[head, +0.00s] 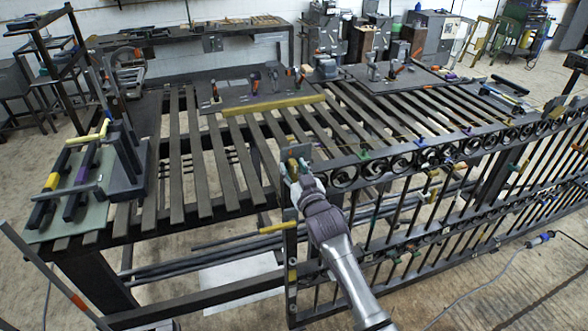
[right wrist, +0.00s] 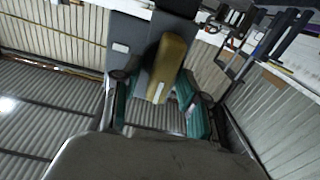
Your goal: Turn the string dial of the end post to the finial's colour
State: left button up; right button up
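The end post (head: 291,255) stands at the near left end of the dark scroll gate (head: 440,150). A grey plate and small yellowish parts show at its top in the head view. My right gripper (head: 294,180) is at that top. In the right wrist view, its teal-padded fingers (right wrist: 157,108) are spread apart. A brass-yellow piece with a white mark (right wrist: 168,68) lies between them, with a gap at the left finger. It may be the dial, but I cannot tell. The finial's colour is not clear. My left gripper is not in view.
A slatted metal bench (head: 205,170) stands behind the gate. A yellow bar (head: 273,105) lies on it, and several tools rest on boards at the back. Clamps and grey blocks (head: 122,165) sit at its left end. A cable lies on the floor at right.

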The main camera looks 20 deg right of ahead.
jog(key=shift+s, duration=0.25)
jog(key=s, duration=1.1)
jog(key=shift+s+d, duration=0.2)
jog(key=shift+s, duration=0.1)
jog(key=shift+f, duration=0.15)
